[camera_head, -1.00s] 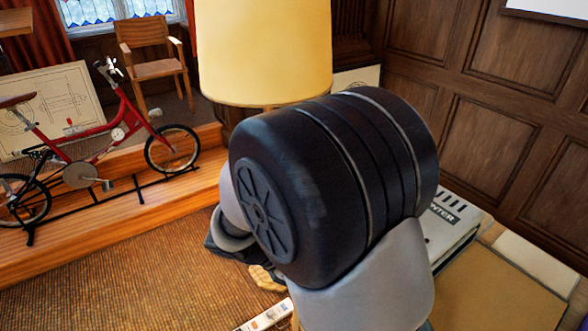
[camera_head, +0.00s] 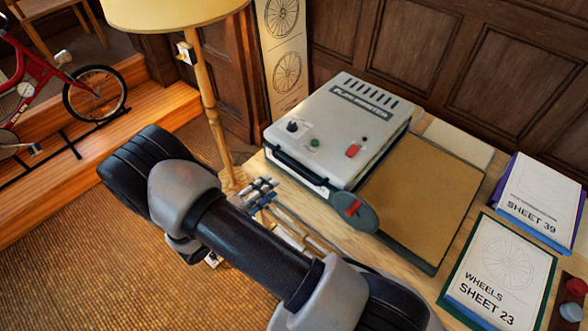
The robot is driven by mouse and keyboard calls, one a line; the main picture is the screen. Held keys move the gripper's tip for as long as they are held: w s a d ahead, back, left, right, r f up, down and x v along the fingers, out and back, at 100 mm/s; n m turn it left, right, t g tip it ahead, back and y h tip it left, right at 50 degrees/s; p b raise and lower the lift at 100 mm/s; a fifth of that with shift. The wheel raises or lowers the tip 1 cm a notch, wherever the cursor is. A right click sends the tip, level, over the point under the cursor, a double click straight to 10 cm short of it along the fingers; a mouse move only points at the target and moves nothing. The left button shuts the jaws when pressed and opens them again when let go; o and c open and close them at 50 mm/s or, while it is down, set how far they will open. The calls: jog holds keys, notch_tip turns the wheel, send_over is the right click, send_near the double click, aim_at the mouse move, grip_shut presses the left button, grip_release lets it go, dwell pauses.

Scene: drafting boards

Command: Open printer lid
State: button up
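The printer (camera_head: 335,115) is a light grey box with a dark base on the wooden table. Its lid (camera_head: 375,128) lies flat and looks closed, with slots and a dark name label at the back. A dark handle bar (camera_head: 297,170) runs along the front left edge. My arm crosses the lower middle, in front of and left of the printer.
A tan board (camera_head: 425,200) lies right of the printer, with a green disc and red grip at its corner. Papers marked Sheet 23 (camera_head: 497,272) and Sheet 39 (camera_head: 537,197) lie further right. A lamp (camera_head: 207,100) stands behind left. Small tools lie before the printer.

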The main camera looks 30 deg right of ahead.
aim_at(294, 168)
jog(key=b+x, duration=0.2)
jog(key=x, duration=1)
jog(key=shift+d+f, duration=0.1)
jog(key=shift+d, duration=0.15)
jog(key=shift+w, duration=0.1)
jog(key=shift+c, duration=0.5)
grip_shut()
